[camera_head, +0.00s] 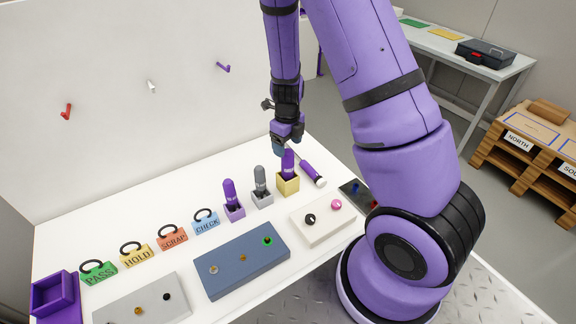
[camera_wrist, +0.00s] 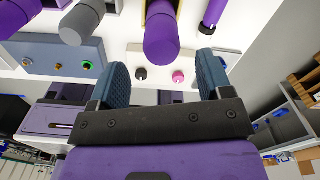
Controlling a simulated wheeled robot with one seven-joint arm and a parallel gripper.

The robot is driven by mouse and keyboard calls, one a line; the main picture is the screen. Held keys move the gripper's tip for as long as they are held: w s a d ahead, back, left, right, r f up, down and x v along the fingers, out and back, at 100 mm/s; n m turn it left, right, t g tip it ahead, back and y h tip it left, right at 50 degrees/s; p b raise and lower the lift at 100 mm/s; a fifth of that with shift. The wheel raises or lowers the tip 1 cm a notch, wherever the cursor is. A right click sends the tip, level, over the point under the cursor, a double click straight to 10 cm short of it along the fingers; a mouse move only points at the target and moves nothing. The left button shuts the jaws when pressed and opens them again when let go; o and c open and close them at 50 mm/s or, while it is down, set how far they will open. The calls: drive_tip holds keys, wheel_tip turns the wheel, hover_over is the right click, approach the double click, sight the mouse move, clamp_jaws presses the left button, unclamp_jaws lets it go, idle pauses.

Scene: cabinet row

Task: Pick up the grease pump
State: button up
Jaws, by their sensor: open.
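A purple cylindrical tool (camera_head: 288,163) stands upright in a yellow holder (camera_head: 288,186); the wrist view also shows this tool (camera_wrist: 171,36). I cannot tell from any label which tool is the grease pump. A grey tool (camera_head: 260,179) stands in a grey holder (camera_head: 262,199), and another purple tool (camera_head: 229,192) in a purple holder (camera_head: 235,212). A purple tool with a pale end (camera_head: 312,173) lies on the table behind the yellow holder. My gripper (camera_head: 284,147) is just above the tool in the yellow holder. Its fingers (camera_wrist: 162,76) are apart and empty, pointing towards that tool.
Several coloured tags with black handles, including PASS (camera_head: 99,272) and CHECK (camera_head: 206,224), stand left of the holders. A blue panel (camera_head: 240,268) and a white panel (camera_head: 323,222) with knobs lie in front. A white wall with pegs (camera_head: 66,111) rises behind the table.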

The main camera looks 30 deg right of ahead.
sight(287, 151)
drive_tip(key=shift+w+f, duration=0.1)
drive_tip(key=shift+f, duration=2.65)
drive_tip(key=c, duration=1)
